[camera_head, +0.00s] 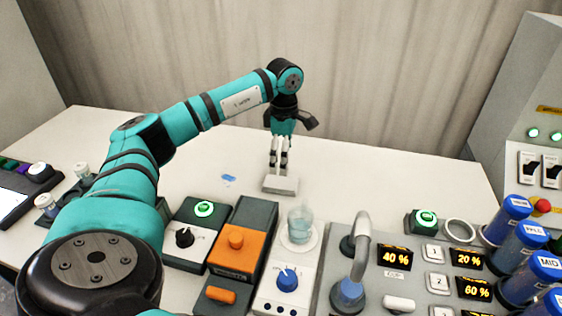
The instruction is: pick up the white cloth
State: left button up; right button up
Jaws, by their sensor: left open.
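A small white folded pad, which looks like the white cloth (280,185), lies on the white table in the middle of the head view. My left gripper (279,166) points down over it, with its fingertips at or just above the far part of the cloth. The gripper is open, its fingers a little apart. I cannot tell whether the fingertips touch the cloth. My right gripper is not in view.
A small blue item (229,178) lies left of the cloth. In front stand an orange-topped box (236,249), a glass beaker (300,224) on a white heater and a control panel with displays (394,257). Blue-capped bottles (508,220) stand at right. The table behind is clear.

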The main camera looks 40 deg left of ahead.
pick_arm(q)
jog(key=b, duration=0.2)
send_over(283, 181)
notch_tip(283, 181, down, 4)
jog(key=shift+f, duration=0.1)
notch_tip(283, 181, down, 5)
jog(key=b, duration=0.5)
jog(key=shift+f, duration=0.1)
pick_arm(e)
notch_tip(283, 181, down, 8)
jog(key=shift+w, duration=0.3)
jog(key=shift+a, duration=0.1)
pick_arm(q)
jog(key=c, duration=1.1)
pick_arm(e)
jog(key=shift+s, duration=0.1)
